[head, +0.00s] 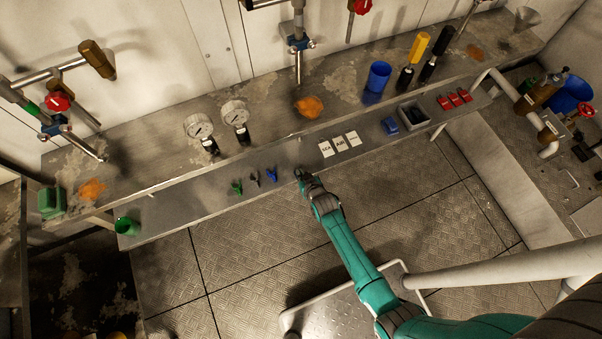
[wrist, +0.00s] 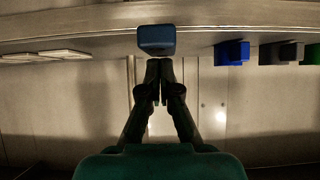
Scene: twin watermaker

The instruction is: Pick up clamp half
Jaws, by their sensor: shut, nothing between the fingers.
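A small dark blue block (wrist: 156,40), which looks like the clamp half, sits at the front edge of the shelf in the wrist view. My gripper (wrist: 160,64) is shut and empty, its fingertips just below and in front of the block; I cannot tell whether they touch it. In the head view my gripper (head: 300,175) is at the front shelf, and the arm hides most of that spot, so the block is not clear there.
Blue (head: 271,174), black (head: 255,180) and green (head: 237,187) clips lie left of my gripper on the shelf (head: 190,208). White label cards (head: 340,144) lie to the right. Gauges (head: 200,126) stand behind. A white rail (head: 500,268) runs at lower right.

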